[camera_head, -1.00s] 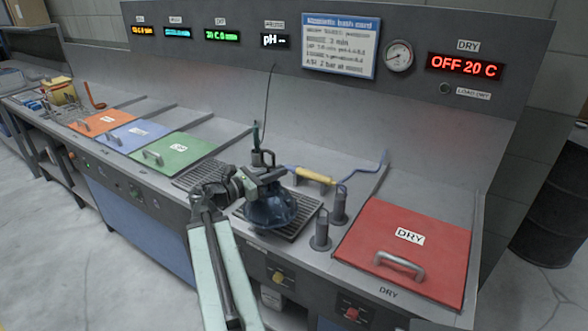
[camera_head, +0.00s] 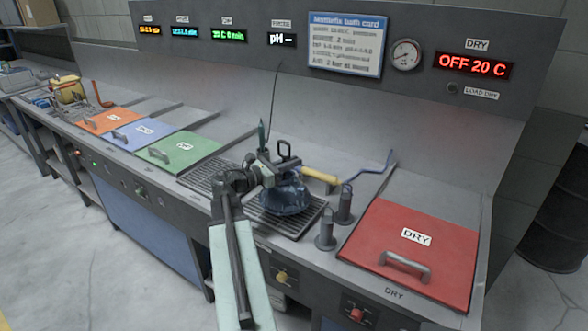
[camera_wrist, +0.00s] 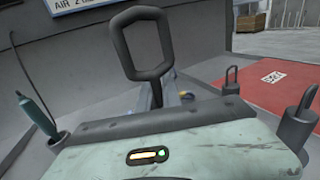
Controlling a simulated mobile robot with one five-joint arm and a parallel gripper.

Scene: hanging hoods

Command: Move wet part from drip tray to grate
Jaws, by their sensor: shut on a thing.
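My gripper (camera_head: 268,176) is shut on the wet part (camera_head: 285,198), a dark blue, shiny, lumpy piece. It holds the part over a dark slotted grate (camera_head: 292,228) in the counter, left of two grey posts. I cannot tell whether the part touches the slats. A second slotted panel, perhaps the drip tray (camera_head: 203,178), lies to the left, beside the green lid. In the wrist view a black loop handle (camera_wrist: 125,50) stands upright beyond the gripper housing. The fingertips and most of the part are hidden there.
Two grey posts (camera_head: 327,236) and a red DRY lid (camera_head: 425,240) are to the right. A yellow-handled blue tool (camera_head: 320,176) lies behind. A green bottle-like tool (camera_head: 262,135) stands at the back. Green (camera_head: 190,145), blue and orange lids are left.

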